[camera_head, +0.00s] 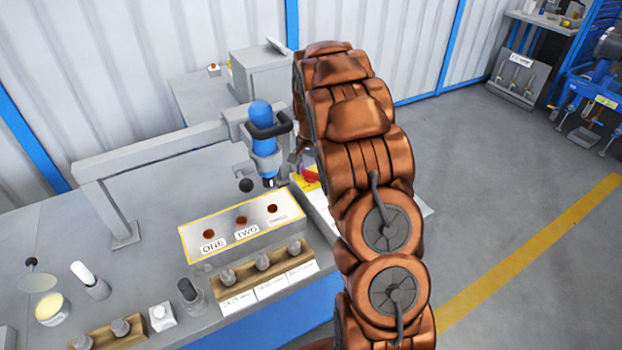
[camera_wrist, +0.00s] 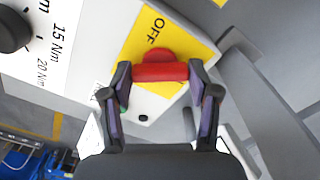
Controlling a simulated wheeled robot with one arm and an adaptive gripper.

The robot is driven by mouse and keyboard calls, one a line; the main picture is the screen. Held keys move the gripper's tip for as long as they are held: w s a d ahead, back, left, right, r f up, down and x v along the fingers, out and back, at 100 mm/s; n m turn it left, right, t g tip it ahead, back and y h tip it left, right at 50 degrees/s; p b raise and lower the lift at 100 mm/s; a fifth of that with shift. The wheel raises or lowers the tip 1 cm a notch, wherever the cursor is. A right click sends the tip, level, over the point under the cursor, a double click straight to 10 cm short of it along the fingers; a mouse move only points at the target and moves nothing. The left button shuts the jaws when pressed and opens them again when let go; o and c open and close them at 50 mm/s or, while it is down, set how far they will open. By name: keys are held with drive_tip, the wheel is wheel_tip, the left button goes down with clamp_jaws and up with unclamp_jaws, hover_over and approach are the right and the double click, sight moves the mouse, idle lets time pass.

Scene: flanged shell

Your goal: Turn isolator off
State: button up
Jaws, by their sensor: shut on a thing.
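The isolator is a red rotary handle (camera_wrist: 160,72) on a yellow plate (camera_wrist: 128,45) marked OFF, seen in the wrist view. In the head view the red handle (camera_head: 311,178) shows small beside my arm, partly hidden. My gripper (camera_wrist: 160,76) has one finger at each end of the red bar and is shut on it. The bar lies across the picture, nearly level, with the OFF label just above it. In the head view my gripper is mostly hidden behind my copper-coloured arm.
A blue tool (camera_head: 262,130) hangs from a grey frame left of my arm. A box with holes labelled ONE and TWO (camera_head: 240,243) stands on the grey bench. In the wrist view a black knob (camera_wrist: 12,30) sits by torque labels. Open floor lies right.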

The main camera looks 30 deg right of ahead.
sight(311, 172)
drive_tip(key=n+b, duration=0.4)
drive_tip(key=n, duration=0.2)
drive_tip(key=shift+f, duration=0.2)
drive_tip(key=shift+r+n+b, duration=0.15)
drive_tip(key=shift+n+b, duration=0.9)
drive_tip(key=shift+n, duration=1.35)
drive_tip(key=o, duration=1.1)
drive_tip(key=shift+o, duration=0.2)
drive_tip(key=shift+r, duration=0.15)
wheel_tip(311, 172, up, 12)
